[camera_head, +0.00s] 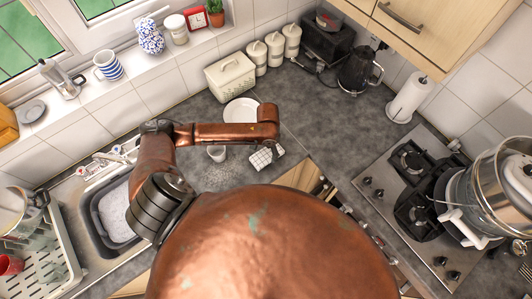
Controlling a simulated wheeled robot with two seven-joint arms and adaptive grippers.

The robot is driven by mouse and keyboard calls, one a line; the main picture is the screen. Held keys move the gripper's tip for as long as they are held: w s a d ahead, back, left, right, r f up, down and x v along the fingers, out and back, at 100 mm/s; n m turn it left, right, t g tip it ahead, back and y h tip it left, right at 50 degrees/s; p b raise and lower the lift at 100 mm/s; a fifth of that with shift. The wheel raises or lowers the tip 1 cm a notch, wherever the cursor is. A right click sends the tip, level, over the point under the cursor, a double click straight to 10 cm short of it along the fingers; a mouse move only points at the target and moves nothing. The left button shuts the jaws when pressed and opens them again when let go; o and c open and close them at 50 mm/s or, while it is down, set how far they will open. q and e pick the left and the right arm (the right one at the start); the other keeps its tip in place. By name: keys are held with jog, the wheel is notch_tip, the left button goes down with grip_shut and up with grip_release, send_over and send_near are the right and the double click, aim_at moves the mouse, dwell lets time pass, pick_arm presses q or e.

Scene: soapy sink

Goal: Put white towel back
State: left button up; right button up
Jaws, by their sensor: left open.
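A white towel (261,159) with a dark grid pattern lies on the grey counter near its front edge, close to the inner corner. My left arm reaches in from the left over the sink side, and its wrist bends down above the towel. My left gripper (277,150) is open, small and partly hidden by the wrist, right at the towel's right end. I cannot tell whether it touches the cloth. My right gripper is not in view.
The soapy sink (113,215) and dish rack (48,265) are at left. A gas hob (377,185) and a steel pot (485,200) are at right. A paper roll (408,98) stands behind.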

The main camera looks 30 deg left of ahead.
aim_at(267, 154)
pick_arm(q)
notch_tip(267, 154, up, 9)
dwell(0.3)
jog(key=shift+f, duration=0.1)
